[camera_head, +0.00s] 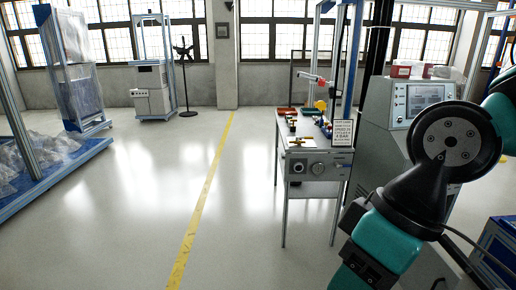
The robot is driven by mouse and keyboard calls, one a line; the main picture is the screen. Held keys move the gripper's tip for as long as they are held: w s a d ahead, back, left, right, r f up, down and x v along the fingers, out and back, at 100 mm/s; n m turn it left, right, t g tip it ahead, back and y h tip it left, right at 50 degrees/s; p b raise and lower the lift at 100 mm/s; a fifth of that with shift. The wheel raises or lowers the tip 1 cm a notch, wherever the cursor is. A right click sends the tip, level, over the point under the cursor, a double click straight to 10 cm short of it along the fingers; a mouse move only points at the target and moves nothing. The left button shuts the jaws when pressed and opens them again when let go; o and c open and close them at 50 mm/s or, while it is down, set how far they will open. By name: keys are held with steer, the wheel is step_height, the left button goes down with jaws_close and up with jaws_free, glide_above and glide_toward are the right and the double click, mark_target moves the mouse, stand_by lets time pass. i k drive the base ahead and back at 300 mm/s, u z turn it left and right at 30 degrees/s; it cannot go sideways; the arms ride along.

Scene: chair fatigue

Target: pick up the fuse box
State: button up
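I cannot make out for certain which thing is the fuse box. A small grey box (222,30) is fixed on the pillar between the windows at the back. Several small coloured things, red, yellow and green, lie on a workbench (318,158) at centre right, too small to identify. My teal and black arm fills the right side, in front of the grey machine. My gripper itself does not show.
A white sign (343,132) stands at the bench's front. A grey console with a screen (424,101) stands to its right. A blue-framed platform (45,178) with wrapped material is at left. Open floor with a yellow line (202,200) lies between platform and bench.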

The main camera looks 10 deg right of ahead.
mark_target(398, 71)
steer(key=z, duration=0.1)
steer(key=i, duration=2.05)
steer(key=z, duration=0.8)
steer(key=i, duration=1.75)
steer(key=z, duration=0.5)
